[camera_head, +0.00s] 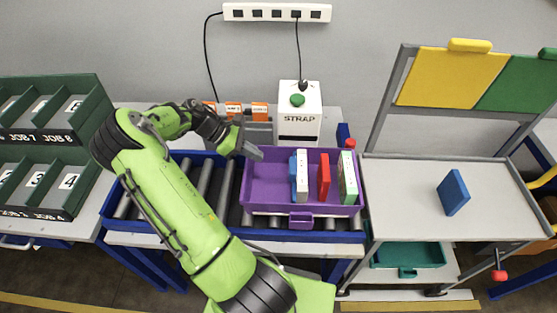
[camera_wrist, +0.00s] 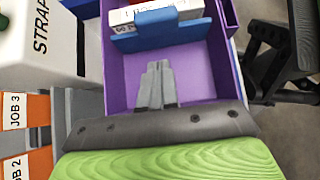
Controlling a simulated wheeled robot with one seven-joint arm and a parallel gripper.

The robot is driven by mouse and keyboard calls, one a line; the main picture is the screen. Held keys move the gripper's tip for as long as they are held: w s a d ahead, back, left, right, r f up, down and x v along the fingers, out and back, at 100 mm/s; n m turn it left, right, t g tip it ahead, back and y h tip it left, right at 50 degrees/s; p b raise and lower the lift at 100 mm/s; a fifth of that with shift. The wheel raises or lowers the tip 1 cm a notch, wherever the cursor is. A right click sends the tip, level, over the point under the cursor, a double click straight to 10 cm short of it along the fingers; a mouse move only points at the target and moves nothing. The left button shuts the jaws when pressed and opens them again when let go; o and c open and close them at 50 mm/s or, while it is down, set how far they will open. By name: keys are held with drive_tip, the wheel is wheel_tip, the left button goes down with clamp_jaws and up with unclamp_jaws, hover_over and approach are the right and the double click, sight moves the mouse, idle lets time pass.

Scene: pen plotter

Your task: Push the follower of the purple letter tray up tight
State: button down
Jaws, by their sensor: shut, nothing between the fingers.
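The purple letter tray (camera_head: 268,187) sits on the roller conveyor. Its blue follower (camera_head: 293,177) stands upright inside, close against the left side of a white box (camera_head: 302,176). A red piece (camera_head: 323,176) and a green-and-white piece (camera_head: 348,178) stand further right, with gaps between them. My gripper (camera_head: 258,153) is shut and empty at the tray's left end. In the wrist view the shut fingertips (camera_wrist: 158,72) point at the follower's broad face (camera_wrist: 160,37), with purple floor showing between. I cannot tell their exact height above the floor.
A white STRAP machine (camera_head: 299,112) with a green button stands behind the tray. Rollers (camera_head: 206,180) run to the left. A grey table (camera_head: 410,195) with a blue block (camera_head: 453,192) is at right. Green JOB bins (camera_head: 45,130) stand at left.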

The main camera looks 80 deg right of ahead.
sight(292, 176)
drive_tip(key=s+d+f, duration=0.1)
drive_tip(key=s+f, duration=0.2)
drive_tip(key=s, duration=0.4)
drive_tip(key=shift+d, duration=0.3)
drive_tip(key=shift+s, duration=0.1)
drive_tip(key=s, duration=0.2)
drive_tip(key=s+d+p, duration=0.1)
drive_tip(key=s, duration=0.2)
drive_tip(key=s+d, duration=0.1)
drive_tip(key=s, duration=0.2)
drive_tip(key=shift+s, duration=0.1)
drive_tip(key=shift+a, duration=0.1)
